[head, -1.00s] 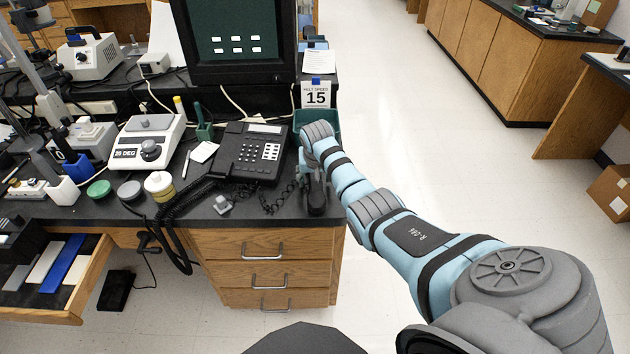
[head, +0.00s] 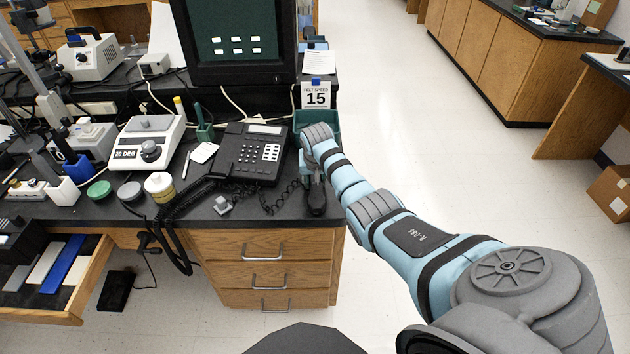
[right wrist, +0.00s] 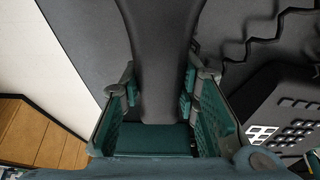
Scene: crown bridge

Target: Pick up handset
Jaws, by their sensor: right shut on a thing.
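The black handset (head: 316,200) lies along the right edge of the dark bench, with its near end showing below my right gripper (head: 309,172). In the right wrist view the handset (right wrist: 165,55) runs between the two green-padded fingers of my right gripper (right wrist: 158,88), which is shut on its narrow middle. My wrist and fingers hide part of it in the head view. The black desk phone (head: 252,152) stands to its left, and a coiled cord (head: 283,198) lies between them. The phone's keys (right wrist: 283,130) also show in the right wrist view. My left gripper is out of view.
A green bin (head: 318,122) stands just behind my right wrist, below a "15" sign (head: 317,96). A monitor (head: 240,45) stands behind the phone. A drawer (head: 50,275) is open at left. The floor (head: 470,190) right of the bench is clear.

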